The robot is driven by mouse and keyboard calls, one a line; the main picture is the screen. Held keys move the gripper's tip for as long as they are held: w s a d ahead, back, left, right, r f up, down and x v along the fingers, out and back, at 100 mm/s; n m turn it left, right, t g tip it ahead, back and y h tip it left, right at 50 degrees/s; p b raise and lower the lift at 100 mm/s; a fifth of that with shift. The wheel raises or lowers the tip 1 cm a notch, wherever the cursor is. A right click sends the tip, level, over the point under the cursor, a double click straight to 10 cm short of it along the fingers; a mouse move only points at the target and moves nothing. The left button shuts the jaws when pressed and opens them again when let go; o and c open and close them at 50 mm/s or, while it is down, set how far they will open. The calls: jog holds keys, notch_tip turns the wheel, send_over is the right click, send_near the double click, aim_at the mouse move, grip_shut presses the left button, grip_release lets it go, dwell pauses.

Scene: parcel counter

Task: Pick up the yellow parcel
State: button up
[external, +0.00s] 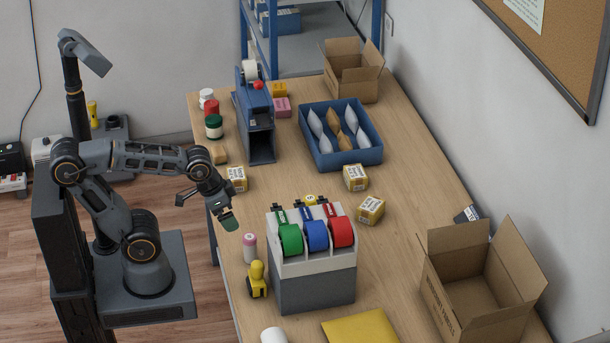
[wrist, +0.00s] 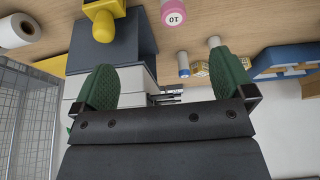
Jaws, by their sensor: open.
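Two things could be the yellow parcel in the external view. I cannot tell which is meant, and neither is clear in the wrist view. My gripper (external: 226,207) hangs over the counter's left edge, left of the tape dispenser. It is open and empty, with green fingers apart in the wrist view (wrist: 164,84). It is far from both.
A grey tape dispenser (external: 312,287) stands between my gripper and the mailer. Several labelled boxes (external: 355,177), a blue tray (external: 374,156) and an open carton (external: 450,285) occupy the counter.

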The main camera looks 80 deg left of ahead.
jog(key=s+a+f+n+g+b, duration=0.1)
jog(key=a+f+n+b, duration=0.1)
jog(key=a+f+n, duration=0.4)
jog(key=s+a+f+n+g+b, duration=0.1)
jog(key=a+f+n+b, duration=0.15)
jog(key=a, duration=0.45)
jog(key=n+t+b, duration=0.5)
jog(key=n+t, duration=0.6)
jog(key=n, duration=1.6)
send_near(231, 174)
jog(key=x, duration=0.7)
jog(key=shift+d+b, duration=0.1)
jog(key=shift+b, duration=0.2)
jog(key=shift+x, duration=2.35)
